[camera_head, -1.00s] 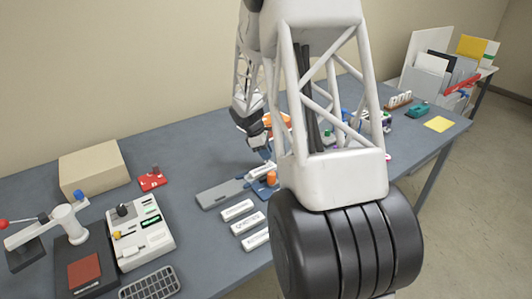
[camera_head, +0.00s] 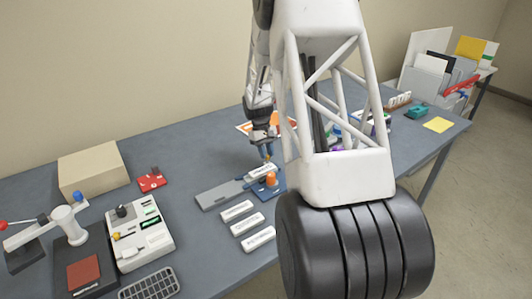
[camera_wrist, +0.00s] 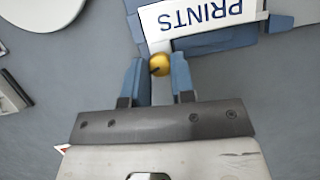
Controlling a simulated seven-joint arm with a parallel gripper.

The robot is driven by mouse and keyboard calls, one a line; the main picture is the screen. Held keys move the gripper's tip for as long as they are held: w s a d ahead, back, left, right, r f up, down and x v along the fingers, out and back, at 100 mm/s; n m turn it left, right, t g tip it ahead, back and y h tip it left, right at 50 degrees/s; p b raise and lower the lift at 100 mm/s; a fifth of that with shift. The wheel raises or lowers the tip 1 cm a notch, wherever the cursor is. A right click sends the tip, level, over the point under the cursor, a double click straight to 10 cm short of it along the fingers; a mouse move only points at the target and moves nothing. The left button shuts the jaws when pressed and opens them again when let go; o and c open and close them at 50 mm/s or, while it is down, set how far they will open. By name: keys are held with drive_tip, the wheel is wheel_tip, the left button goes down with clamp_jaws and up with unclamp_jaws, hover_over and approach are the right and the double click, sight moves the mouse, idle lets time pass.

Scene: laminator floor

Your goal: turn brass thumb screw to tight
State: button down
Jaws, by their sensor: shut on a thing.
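The brass thumb screw (camera_wrist: 159,64) is a round golden knob with a dark mark, seen in the wrist view between the two blue fingertips. My gripper (camera_wrist: 160,76) is shut on it; it also shows in the head view (camera_head: 267,154), pointing down behind a white label. The screw cannot be made out in the head view. The white label, reading PRINTS (camera_wrist: 200,20), sits in a blue holder (camera_wrist: 240,38) just beyond the screw. In the head view, the blue holder (camera_head: 279,189) has an orange knob (camera_head: 271,179) at its front.
A grey plate (camera_head: 218,196) lies left of the holder. Several white label blocks (camera_head: 249,224) lie in front. A white device (camera_head: 140,237), a press (camera_head: 70,226) and a beige box (camera_head: 94,168) stand at left. The orange-edged sheet (camera_head: 243,128) lies behind the gripper.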

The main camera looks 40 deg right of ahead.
drive_tip(key=shift+d+m+y, duration=0.1)
drive_tip(key=shift+m+y, duration=0.3)
drive_tip(key=shift+m, duration=0.8)
drive_tip(key=c, duration=0.9)
unclamp_jaws()
drive_tip(key=shift+c, duration=0.2)
drive_tip(key=shift+r, duration=0.1)
drive_tip(key=v, duration=0.7)
drive_tip(key=shift+r, duration=0.3)
